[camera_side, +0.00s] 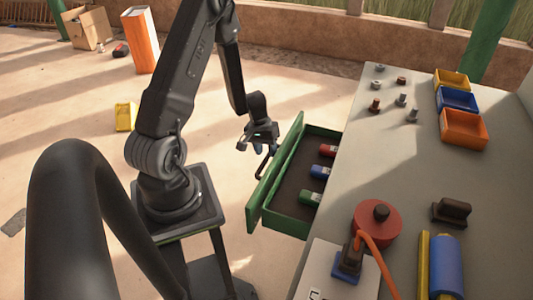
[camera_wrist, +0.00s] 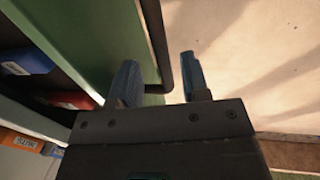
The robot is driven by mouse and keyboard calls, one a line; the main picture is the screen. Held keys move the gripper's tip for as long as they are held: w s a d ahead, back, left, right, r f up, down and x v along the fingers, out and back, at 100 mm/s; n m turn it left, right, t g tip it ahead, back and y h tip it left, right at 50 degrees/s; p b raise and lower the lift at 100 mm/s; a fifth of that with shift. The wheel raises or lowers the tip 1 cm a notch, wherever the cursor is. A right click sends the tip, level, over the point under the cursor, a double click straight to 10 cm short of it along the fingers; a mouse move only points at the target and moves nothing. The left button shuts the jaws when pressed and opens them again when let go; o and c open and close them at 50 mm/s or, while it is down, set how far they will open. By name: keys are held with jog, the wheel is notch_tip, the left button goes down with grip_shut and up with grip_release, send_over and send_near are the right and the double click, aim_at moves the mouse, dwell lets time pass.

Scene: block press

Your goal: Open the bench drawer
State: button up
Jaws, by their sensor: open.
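The green bench drawer (camera_side: 275,176) stands pulled out from the bench, with its inside showing. It holds a red item (camera_side: 327,151), a blue item (camera_side: 319,171) and a green item (camera_side: 310,197). A dark bar handle (camera_side: 264,165) is on its front panel. My gripper (camera_side: 259,146) is open at the handle, on the outer side of the front. In the wrist view, the handle (camera_wrist: 157,45) shows between the two blue fingertips of my gripper (camera_wrist: 160,80), with a gap to the right finger. I cannot tell whether the left finger touches it.
The bench top (camera_side: 400,170) carries bolts, yellow, blue and orange bins (camera_side: 463,129), a red round part (camera_side: 377,223) with an orange cable, and a blue cylinder (camera_side: 447,265).

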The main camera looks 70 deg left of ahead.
jog(key=shift+w+d+f, duration=0.1)
jog(key=shift+f, duration=0.8)
grip_shut()
